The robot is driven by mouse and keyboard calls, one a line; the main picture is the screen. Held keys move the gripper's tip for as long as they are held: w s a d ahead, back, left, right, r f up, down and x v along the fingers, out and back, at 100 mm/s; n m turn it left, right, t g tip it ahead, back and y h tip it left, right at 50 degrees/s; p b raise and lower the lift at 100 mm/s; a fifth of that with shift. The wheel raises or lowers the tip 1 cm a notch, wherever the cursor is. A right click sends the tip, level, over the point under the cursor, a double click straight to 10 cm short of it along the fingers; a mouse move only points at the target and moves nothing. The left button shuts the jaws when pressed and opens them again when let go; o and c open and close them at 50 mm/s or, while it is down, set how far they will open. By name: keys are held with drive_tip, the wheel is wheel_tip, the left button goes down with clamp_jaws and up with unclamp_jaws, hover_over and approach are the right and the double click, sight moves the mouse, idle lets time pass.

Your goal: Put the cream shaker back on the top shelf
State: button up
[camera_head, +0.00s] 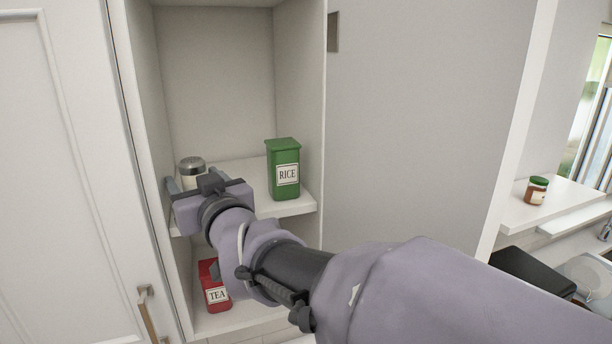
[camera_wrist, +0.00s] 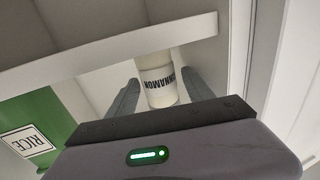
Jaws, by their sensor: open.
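The cream shaker (camera_head: 192,166) has a grey cap and stands upright on the upper shelf (camera_head: 298,207) in view, at its left side. In the wrist view the cream shaker (camera_wrist: 158,82) appears upside down, with a label reading CINNAMON. My gripper (camera_head: 194,181) is at the shelf's front left, reaching in from the front. In the wrist view my gripper (camera_wrist: 160,82) is open, with one finger on each side of the shaker. Small gaps seem to show beside it. The shaker's lower part is hidden by my gripper in the head view.
A green RICE tin (camera_head: 284,160) stands on the same shelf to the right. A red TEA tin (camera_head: 213,285) is on the shelf below. Cupboard walls flank the shelf. A cabinet door (camera_head: 70,170) is at left. A jar (camera_head: 536,190) stands on a ledge far right.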

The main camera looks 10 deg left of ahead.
drive_tip(key=shift+r+p, duration=0.3)
drive_tip(key=shift+p, duration=0.1)
drive_tip(key=b+v, duration=0.4)
drive_tip(key=v, duration=0.8)
drive_tip(key=shift+f, duration=0.1)
